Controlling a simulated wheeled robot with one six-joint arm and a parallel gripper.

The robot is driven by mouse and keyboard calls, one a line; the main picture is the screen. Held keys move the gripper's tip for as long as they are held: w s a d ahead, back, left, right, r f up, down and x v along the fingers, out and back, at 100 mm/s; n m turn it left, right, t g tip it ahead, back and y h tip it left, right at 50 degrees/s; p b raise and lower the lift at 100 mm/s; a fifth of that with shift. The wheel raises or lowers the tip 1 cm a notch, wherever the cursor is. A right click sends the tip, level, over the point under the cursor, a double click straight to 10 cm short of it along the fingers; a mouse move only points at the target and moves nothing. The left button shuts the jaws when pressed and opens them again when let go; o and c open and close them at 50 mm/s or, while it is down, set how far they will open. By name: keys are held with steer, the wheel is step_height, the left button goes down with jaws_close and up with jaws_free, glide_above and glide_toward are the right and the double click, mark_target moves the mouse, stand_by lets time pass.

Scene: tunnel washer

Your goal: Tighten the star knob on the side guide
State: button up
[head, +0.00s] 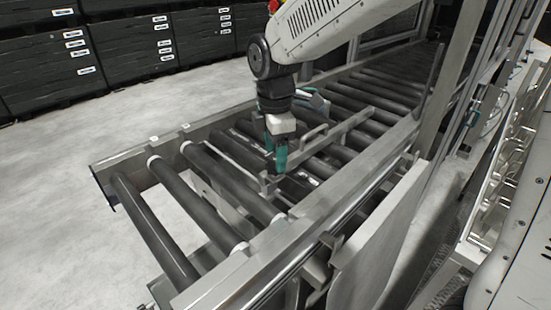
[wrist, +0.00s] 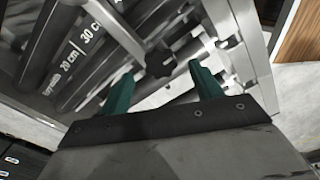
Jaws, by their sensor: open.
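The star knob (wrist: 160,62) is a small dark lobed knob in the wrist view, just beyond my fingertips and between their lines. A pale metal bar of the side guide (wrist: 118,28) runs close beside it. In the head view the side guide (head: 338,133) lies above the rollers, and the knob cannot be made out behind my gripper. My gripper (head: 276,168) points down over the conveyor; its two green fingers also show in the wrist view (wrist: 163,82). They are open and apart, with nothing seen between them.
The roller conveyor (head: 250,252) has metal side rails and dark rollers under my gripper. A printed centimetre scale (wrist: 80,40) shows near the knob. Black crates (head: 45,70) stand at the back left. Bare floor (head: 50,200) lies left of the conveyor.

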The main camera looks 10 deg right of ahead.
steer(key=shift+f, duration=1.3)
steer(key=c, duration=1)
steer(key=shift+o, duration=0.2)
